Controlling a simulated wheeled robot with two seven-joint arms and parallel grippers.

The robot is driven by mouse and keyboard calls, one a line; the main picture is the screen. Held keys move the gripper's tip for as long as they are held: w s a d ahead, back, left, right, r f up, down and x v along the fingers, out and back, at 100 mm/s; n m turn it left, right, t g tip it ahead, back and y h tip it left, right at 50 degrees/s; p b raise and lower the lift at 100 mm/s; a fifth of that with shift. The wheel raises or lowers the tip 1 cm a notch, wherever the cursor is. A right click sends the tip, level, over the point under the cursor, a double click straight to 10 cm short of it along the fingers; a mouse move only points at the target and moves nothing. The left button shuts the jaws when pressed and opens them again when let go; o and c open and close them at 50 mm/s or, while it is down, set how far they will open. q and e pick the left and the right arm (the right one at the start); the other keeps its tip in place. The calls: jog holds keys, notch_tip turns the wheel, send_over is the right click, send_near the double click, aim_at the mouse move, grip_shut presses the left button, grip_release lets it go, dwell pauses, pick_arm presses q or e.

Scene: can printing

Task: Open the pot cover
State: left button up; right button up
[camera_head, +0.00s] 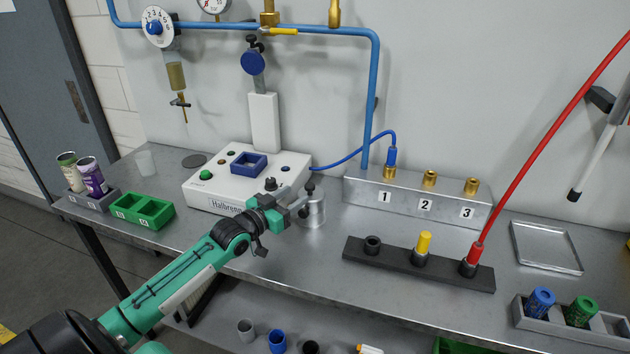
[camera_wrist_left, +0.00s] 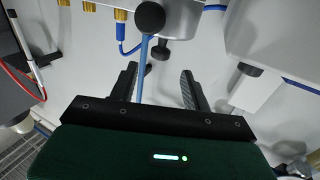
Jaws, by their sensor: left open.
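A small metal pot (camera_head: 312,212) stands on the steel bench beside the white machine. Its cover carries a dark round knob (camera_head: 309,187). My left gripper (camera_head: 300,202) reaches in from the left and is close to the pot's left side, near the cover's height. It partly overlaps the pot in the head view, so I cannot tell whether it touches. In the left wrist view the two fingers (camera_wrist_left: 158,85) are apart with nothing held between them. A dark round knob (camera_wrist_left: 150,17) shows beyond the fingertips there. My right gripper is not in view.
The white machine (camera_head: 215,187) stands left of the pot. A numbered metal block (camera_head: 410,205) with brass fittings and a dark strip (camera_head: 395,262) with sockets lie to the right. A green box (camera_head: 165,219) is at the left. A blue pipe (camera_head: 374,100) runs behind.

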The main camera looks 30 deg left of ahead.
aim_at(311, 184)
pick_arm(q)
jog(key=w, duration=0.2)
jog(key=w+p, duration=0.1)
jog(key=w, duration=0.2)
jog(key=w+d, duration=0.1)
jog(key=w, duration=0.1)
jog(key=shift+w+d+r, duration=0.1)
jog(key=shift+w, duration=0.25)
jog(key=shift+w+d+p, duration=0.1)
jog(key=shift+w+p, duration=0.2)
jog(key=shift+w, duration=0.35)
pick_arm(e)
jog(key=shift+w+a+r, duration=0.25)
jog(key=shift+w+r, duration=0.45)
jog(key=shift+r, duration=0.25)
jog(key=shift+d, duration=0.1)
pick_arm(q)
jog(key=shift+c, duration=0.7)
grip_shut()
